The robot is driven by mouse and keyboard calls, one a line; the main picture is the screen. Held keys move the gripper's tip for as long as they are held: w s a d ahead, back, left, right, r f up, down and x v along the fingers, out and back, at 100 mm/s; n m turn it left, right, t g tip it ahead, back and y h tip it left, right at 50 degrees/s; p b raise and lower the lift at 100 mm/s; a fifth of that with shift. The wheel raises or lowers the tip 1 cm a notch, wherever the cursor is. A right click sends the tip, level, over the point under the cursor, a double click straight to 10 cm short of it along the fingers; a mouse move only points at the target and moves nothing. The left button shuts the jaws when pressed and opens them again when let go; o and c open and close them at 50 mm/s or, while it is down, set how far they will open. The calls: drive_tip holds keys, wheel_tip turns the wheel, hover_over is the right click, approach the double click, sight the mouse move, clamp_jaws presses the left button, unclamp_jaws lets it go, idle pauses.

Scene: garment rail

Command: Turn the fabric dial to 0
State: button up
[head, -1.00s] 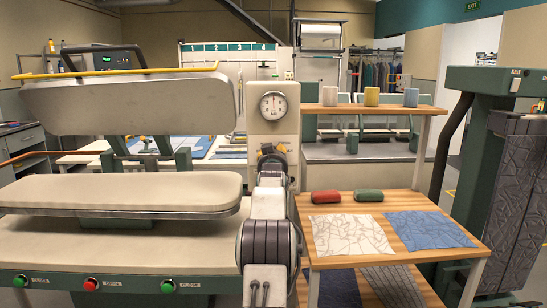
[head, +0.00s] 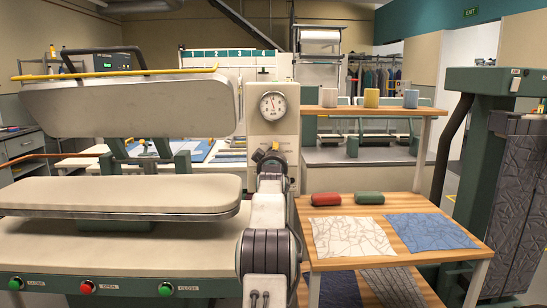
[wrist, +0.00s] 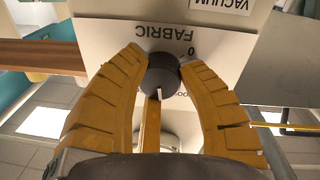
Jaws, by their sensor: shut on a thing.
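The fabric dial (wrist: 161,76) is a dark round knob on a white plate, under the word FABRIC, which appears upside down in the wrist view. A white mark shows on the knob's lower edge there. The printed 0 (wrist: 191,51) is at the knob's upper right in that view. My gripper (wrist: 163,66) has its two yellow fingers shut on the knob, one on each side. In the head view my gripper (head: 268,153) is at the column below the round gauge and hides the dial.
The round gauge (head: 272,105) is just above my gripper. A pressing machine (head: 120,195) stands left. A wooden table (head: 400,205) on the right holds two cloth swatches and a red and a green roll. A VACUUM label (wrist: 222,4) is near the dial.

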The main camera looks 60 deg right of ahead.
drive_tip(key=shift+a+r, duration=0.1)
drive_tip(key=shift+r, duration=0.2)
drive_tip(key=o, duration=1.2)
drive_tip(key=shift+w+f, duration=0.1)
drive_tip(key=shift+f, duration=0.15)
drive_tip(key=shift+v, duration=5.95)
drive_tip(key=shift+o, duration=0.2)
